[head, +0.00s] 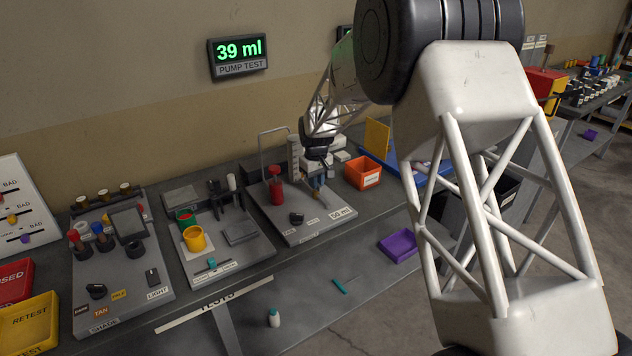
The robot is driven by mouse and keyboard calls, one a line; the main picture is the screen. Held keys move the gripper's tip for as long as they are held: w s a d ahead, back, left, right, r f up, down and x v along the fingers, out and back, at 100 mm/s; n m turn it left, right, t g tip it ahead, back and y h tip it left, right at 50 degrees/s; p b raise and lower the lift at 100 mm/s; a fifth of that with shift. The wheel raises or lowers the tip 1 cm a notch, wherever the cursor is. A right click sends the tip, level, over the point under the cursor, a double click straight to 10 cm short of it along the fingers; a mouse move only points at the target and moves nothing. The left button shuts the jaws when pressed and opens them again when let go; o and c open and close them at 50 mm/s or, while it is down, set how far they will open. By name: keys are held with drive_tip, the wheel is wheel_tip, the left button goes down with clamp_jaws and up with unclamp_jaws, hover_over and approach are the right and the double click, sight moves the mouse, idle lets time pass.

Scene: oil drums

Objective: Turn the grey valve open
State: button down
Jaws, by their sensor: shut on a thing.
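My gripper (318,186) points down over the right part of the grey pump test board (318,226). It is shut at the foot of a pale upright column (295,158). The grey valve is almost wholly hidden between the fingers, too small to tell its angle. A red pump part (277,188) stands left of the gripper, under a bent grey pipe. A black knob (296,218) sits in front of it, and a "50 ml" label (341,213) lies on the board's front right. The wall display (239,54) reads "39 ml", above the words "PUMP TEST".
An orange bin (363,173) stands close right of the gripper. To the left is a board with a yellow cup (195,239). My arm crosses the right side and hides the bench there.

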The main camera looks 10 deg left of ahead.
drive_tip(key=c, duration=1.1)
unclamp_jaws()
drive_tip(key=shift+r, duration=0.15)
drive_tip(key=shift+r, duration=3.7)
